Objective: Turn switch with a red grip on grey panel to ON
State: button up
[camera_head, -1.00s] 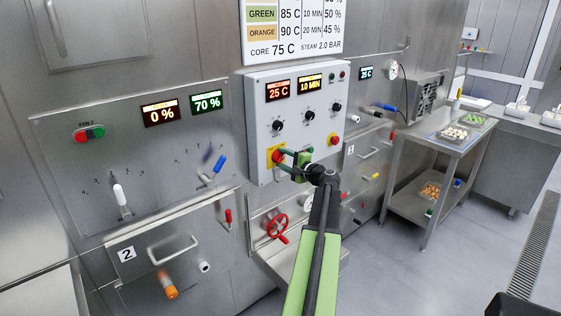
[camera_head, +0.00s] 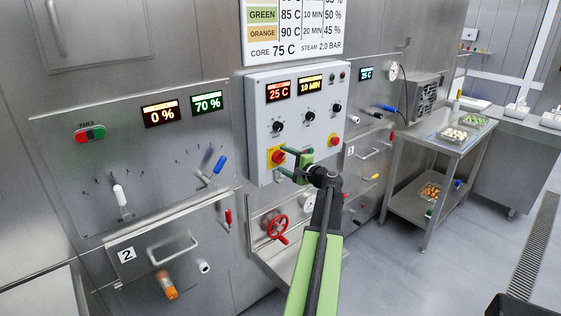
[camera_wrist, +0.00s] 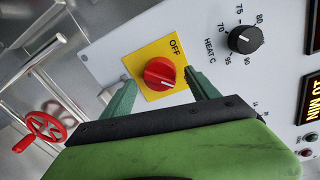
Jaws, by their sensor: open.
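The switch with a red grip (camera_wrist: 160,73) sits on a yellow square plate (camera_wrist: 172,48) on the grey panel (camera_head: 258,110). The plate reads OFF above the grip in the wrist view; no ON mark shows. My gripper (camera_wrist: 159,83) is open, with one green finger on each side of the grip. Small gaps seem to show between fingers and grip; I cannot tell how deep the fingertips reach. In the head view, the red grip (camera_head: 277,157) shows at the panel's lower left, partly behind my gripper (camera_head: 284,161).
A black HEAT C knob (camera_wrist: 245,39) is beside the yellow plate. A red handwheel (camera_head: 276,225) is below the panel. A table (camera_head: 450,136) with trays stands right; floor before it is clear.

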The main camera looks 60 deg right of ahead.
jog(key=v, duration=1.6)
jog(key=shift+p, duration=0.45)
jog(key=shift+s+a, duration=0.1)
jog(key=shift+s, duration=0.05)
